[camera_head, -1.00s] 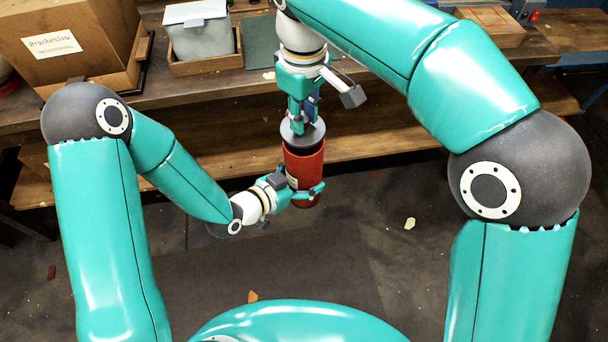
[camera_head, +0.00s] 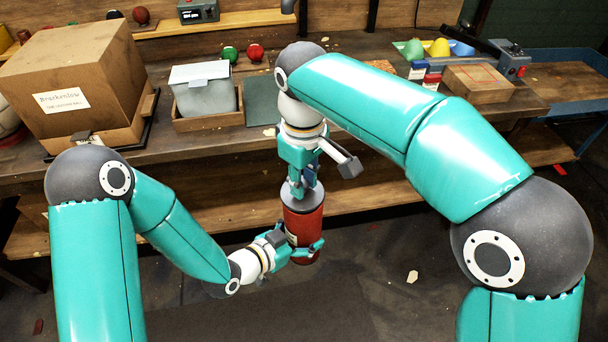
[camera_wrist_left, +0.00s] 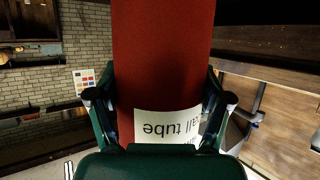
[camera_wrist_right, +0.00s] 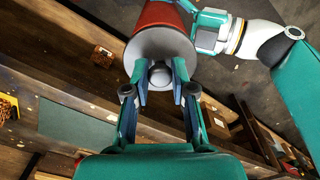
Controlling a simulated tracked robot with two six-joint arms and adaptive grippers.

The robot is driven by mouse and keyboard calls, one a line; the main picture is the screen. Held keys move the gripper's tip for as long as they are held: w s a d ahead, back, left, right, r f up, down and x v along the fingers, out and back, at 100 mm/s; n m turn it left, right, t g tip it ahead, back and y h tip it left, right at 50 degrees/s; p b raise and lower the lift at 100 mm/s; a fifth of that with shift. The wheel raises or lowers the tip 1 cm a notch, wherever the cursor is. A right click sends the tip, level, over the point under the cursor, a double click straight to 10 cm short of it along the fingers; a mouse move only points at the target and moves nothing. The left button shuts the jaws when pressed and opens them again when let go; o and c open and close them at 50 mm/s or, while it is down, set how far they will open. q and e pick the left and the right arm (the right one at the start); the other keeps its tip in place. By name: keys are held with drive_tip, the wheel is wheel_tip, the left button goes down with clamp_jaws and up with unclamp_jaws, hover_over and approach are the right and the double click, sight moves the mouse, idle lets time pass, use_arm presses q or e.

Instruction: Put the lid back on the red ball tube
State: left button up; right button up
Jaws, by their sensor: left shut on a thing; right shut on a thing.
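The red ball tube (camera_head: 304,229) is held upright in front of the bench, clear of it. My left gripper (camera_head: 306,252) is shut around its lower part from the left. In the left wrist view the red tube (camera_wrist_left: 162,60) and its white label (camera_wrist_left: 168,124) show between the fingers. The grey lid (camera_head: 291,195) is at the tube's top end. My right gripper (camera_head: 305,187) comes from above and is shut on the lid's knob. In the right wrist view the lid (camera_wrist_right: 160,47) covers the tube's end; whether it is fully seated I cannot tell.
The wooden bench (camera_head: 200,140) runs behind the tube. Open floor lies below the tube.

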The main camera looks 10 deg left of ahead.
drive_tip(key=shift+f, duration=0.65)
idle(0.5)
drive_tip(key=o, duration=0.9)
wheel_tip(320, 180, up, 12)
drive_tip(key=shift+s, duration=0.1)
drive_tip(key=shift+f, duration=0.15)
idle(0.4)
